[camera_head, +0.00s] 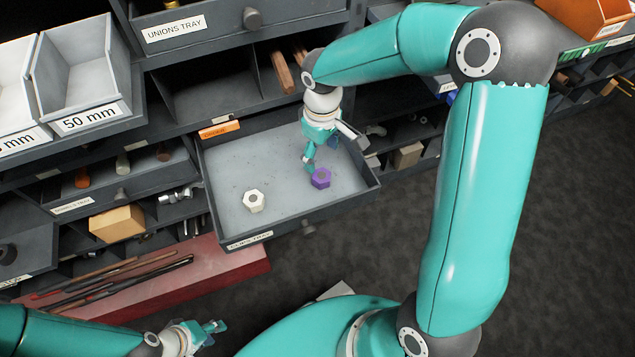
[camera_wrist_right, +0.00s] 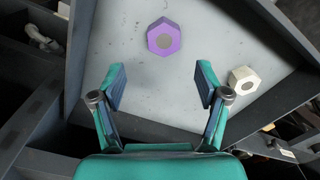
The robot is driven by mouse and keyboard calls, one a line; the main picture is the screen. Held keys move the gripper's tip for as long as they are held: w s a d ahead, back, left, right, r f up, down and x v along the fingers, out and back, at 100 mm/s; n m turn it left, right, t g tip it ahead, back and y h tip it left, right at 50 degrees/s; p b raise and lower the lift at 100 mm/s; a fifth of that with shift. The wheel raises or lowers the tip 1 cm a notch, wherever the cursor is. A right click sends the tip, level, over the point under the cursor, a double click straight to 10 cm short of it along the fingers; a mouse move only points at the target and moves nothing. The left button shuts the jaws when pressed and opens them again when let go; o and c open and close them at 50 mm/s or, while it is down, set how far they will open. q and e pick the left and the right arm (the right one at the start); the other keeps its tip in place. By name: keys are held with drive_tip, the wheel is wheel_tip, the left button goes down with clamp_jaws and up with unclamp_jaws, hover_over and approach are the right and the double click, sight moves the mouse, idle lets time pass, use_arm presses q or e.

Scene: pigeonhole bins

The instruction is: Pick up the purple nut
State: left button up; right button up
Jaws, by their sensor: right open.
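The purple nut (camera_head: 320,178) is a hexagonal piece lying in an open grey drawer (camera_head: 225,205), towards its right side. It also shows in the right wrist view (camera_wrist_right: 164,37), beyond the fingertips and roughly between them. A white hexagonal nut (camera_head: 253,201) lies in the same drawer to the left; in the wrist view it (camera_wrist_right: 243,79) sits to the right. My right gripper (camera_head: 312,166) is over the drawer, close to the purple nut, open and empty (camera_wrist_right: 162,86). My left gripper (camera_head: 215,330) is at the bottom left, away from the drawer, and its jaws look apart.
Pigeonhole shelves surround the drawer, with a unions tray (camera_head: 215,25) above. Grey 50 mm bins (camera_head: 80,65) stand at the left. The drawer's walls enclose the nuts.

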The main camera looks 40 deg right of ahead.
sight(321, 174)
wheel_tip(321, 174, down, 3)
drive_tip(key=shift+r, duration=0.1)
drive_tip(key=f+b, duration=0.2)
drive_tip(key=f, duration=0.1)
drive_tip(key=f+b, duration=0.1)
drive_tip(key=f, duration=0.1)
drive_tip(key=shift+s+a+f, duration=0.1)
drive_tip(key=shift+s+a, duration=0.1)
drive_tip(key=shift+s, duration=0.05)
drive_tip(key=c, duration=1.4)
